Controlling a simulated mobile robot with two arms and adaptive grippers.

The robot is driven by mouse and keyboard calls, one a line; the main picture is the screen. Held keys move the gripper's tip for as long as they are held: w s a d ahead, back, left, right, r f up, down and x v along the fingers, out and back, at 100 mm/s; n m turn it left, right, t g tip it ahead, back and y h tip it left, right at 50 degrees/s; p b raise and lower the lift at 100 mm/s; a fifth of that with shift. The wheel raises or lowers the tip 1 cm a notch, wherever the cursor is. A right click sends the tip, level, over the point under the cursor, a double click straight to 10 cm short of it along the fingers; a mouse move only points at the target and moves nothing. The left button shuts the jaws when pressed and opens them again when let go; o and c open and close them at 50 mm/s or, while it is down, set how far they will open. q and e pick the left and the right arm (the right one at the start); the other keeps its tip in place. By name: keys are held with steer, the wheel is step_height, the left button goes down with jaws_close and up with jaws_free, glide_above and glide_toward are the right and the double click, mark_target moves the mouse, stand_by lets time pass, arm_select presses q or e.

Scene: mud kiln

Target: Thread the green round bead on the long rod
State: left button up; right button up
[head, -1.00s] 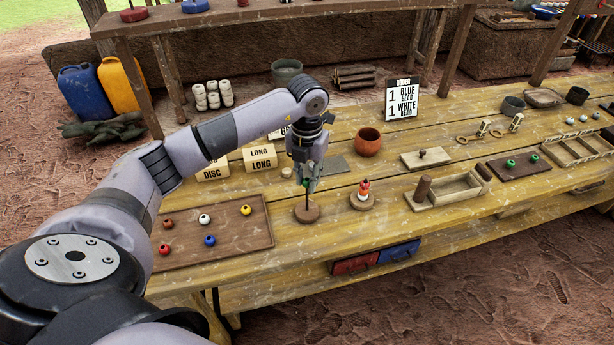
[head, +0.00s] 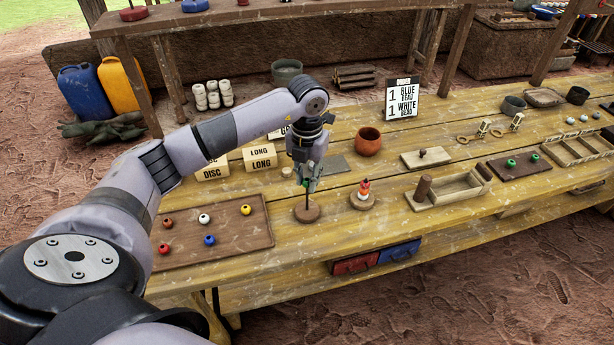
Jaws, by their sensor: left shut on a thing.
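My left gripper (head: 306,182) points down over the bench and is shut on the green bead (head: 305,183), which shows only as a small patch between the fingertips. A dark upright rod (head: 307,199) on a round brown base (head: 307,213) stands directly below the fingertips. The bead is at the rod's top; I cannot tell whether the rod is through its hole. To the right, a shorter stand (head: 362,201) carries a stack of orange, white and red beads (head: 364,188). My right gripper is not in view.
A brown tray (head: 225,242) with several coloured beads lies to the left. Signs reading LONG (head: 261,163) and DISC (head: 212,172) stand behind. A terracotta pot (head: 368,142) and a wooden box with a post (head: 455,190) are to the right.

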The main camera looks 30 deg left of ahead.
arm_select(q)
steer(key=shift+f+b, duration=0.75)
steer(key=shift+f, duration=0.35)
stand_by(0.6)
steer(key=o, duration=0.9)
steer(key=shift+r, duration=0.15)
steer(key=shift+r+p, duration=2.75)
steer(key=shift+r, duration=1.15)
